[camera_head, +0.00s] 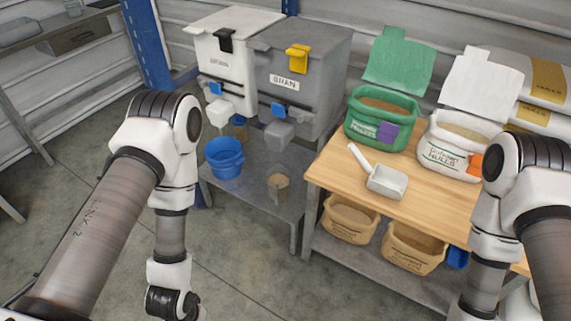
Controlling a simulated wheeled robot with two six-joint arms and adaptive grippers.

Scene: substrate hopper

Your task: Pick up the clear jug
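I cannot surely make out the clear jug. A small tan, jug-like vessel (278,188) stands on the low grey shelf below the grey hopper; I cannot tell whether it is clear with tan contents. A blue bucket (224,158) stands to its left on the same shelf.
A white hopper (225,58) and a grey hopper (290,80) marked BRAN stand over the shelf. The wooden table (335,178) holds a green bin (366,132), a white bin (436,158) and a white scoop (387,183). Tan tubs (350,222) sit beneath. The floor in front is clear.

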